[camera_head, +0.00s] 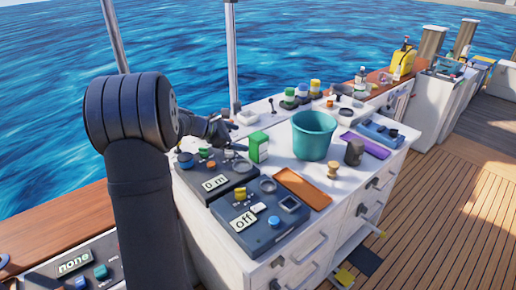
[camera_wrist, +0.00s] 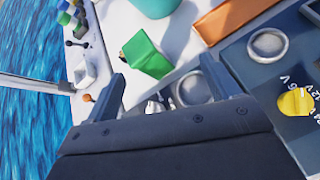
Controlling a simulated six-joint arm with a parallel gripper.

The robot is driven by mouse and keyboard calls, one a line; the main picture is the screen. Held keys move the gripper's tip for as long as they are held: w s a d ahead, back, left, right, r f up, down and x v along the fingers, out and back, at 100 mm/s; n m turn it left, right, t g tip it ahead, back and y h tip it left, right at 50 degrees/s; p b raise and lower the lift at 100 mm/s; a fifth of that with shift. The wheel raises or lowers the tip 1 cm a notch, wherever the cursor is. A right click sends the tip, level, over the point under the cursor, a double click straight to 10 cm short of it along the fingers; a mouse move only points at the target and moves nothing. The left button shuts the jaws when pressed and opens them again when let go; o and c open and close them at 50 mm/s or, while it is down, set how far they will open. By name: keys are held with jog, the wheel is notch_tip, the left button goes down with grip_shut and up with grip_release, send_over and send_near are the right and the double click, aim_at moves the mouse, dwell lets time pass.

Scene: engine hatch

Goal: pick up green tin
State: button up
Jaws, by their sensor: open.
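The green tin (camera_head: 258,148) is a small upright box standing on the white cabinet top, behind the dark control panels and left of the teal bucket. In the wrist view the green tin (camera_wrist: 147,54) lies beyond my fingertips, between their lines and nearer the left one, appearing tilted. My gripper (camera_head: 226,130) is just left of the tin in the head view. In the wrist view my gripper (camera_wrist: 163,66) is open, with nothing between its fingers. The near part of the gripper is partly hidden by my arm in the head view.
A teal bucket (camera_head: 314,136) stands right of the tin. An orange tray (camera_head: 302,188), a wooden knob-like piece (camera_head: 333,170) and a dark cup (camera_head: 354,153) are nearby. Control panels (camera_head: 262,216) with raised knobs lie in front. Small jars (camera_head: 302,94) stand behind.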

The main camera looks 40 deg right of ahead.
aim_at(251, 140)
jog(key=w+a+f+n+t+h, duration=0.2)
jog(key=w+a+n, duration=0.1)
jog(key=n, duration=0.3)
jog(key=x, duration=1.1)
jog(key=shift+w+d+f, duration=0.2)
jog(key=shift+d+f, duration=0.05)
jog(key=shift+f, duration=0.15)
jog(key=shift+s+x, duration=0.15)
jog(key=shift+x, duration=1.2)
jog(key=shift+s+x, duration=0.15)
jog(key=shift+x, duration=1.15)
jog(key=shift+f, duration=0.15)
jog(key=c, duration=1.3)
